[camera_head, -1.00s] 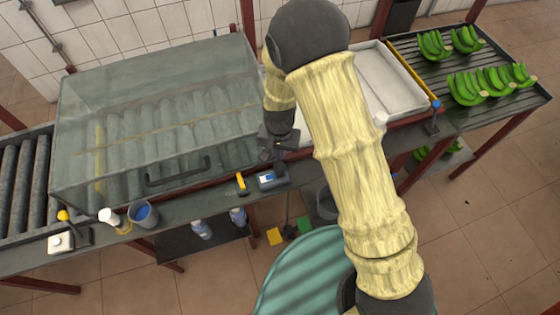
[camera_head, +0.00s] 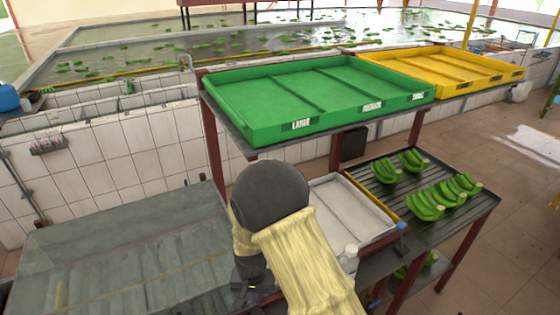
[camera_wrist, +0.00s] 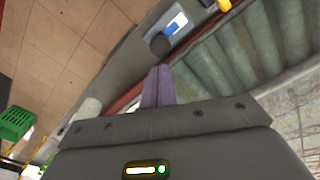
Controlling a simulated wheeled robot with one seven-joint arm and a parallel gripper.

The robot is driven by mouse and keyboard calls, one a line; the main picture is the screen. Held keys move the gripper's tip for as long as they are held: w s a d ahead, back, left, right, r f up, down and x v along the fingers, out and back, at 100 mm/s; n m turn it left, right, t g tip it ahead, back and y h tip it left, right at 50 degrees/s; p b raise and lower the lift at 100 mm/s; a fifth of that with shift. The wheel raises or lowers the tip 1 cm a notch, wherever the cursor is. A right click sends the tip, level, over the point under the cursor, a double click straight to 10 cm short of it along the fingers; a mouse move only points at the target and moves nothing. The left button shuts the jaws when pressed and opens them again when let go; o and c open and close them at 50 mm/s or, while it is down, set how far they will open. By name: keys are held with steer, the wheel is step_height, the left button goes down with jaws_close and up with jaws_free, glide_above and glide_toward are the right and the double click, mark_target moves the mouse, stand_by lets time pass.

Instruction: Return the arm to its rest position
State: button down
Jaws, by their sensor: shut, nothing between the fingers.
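My gripper (camera_wrist: 158,88) shows in the wrist view with its purple-grey fingers together and nothing between them. It points toward the edge of the bench, beside the rollers (camera_wrist: 250,48). In the head view my arm, in a cream sleeve with a dark rounded joint, rises from the bottom middle and bends down. The end of my gripper (camera_head: 252,291) hangs there just right of the transparent hood (camera_head: 120,245), and its fingers are hard to make out. Whether any part touches the bench cannot be told.
A white tray (camera_head: 322,187) lies right of my arm, beside a slatted table (camera_head: 470,212) with several green banana clusters (camera_head: 424,206). A green sorting tray (camera_head: 275,83) and a yellow tray (camera_head: 490,73) stand on a raised shelf behind. A blue-white device (camera_wrist: 177,23) sits on the bench edge.

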steer(key=d+r+t+b, duration=0.1)
steer(key=d+r, duration=0.3)
steer(key=d, duration=0.2)
steer(key=d+r+b, duration=0.2)
steer(key=d+r, duration=0.2)
steer(key=d, duration=0.2)
steer(key=s+d+r+b, duration=0.1)
steer(key=s+d+r, duration=0.1)
steer(key=d, duration=0.5)
steer(key=s+d+r+t+b, duration=0.1)
steer(key=s+d+r, duration=0.2)
steer(key=s+d, duration=0.2)
steer(key=shift+d+t, duration=0.3)
steer(key=shift+d, duration=0.55)
steer(key=shift+r, duration=0.1)
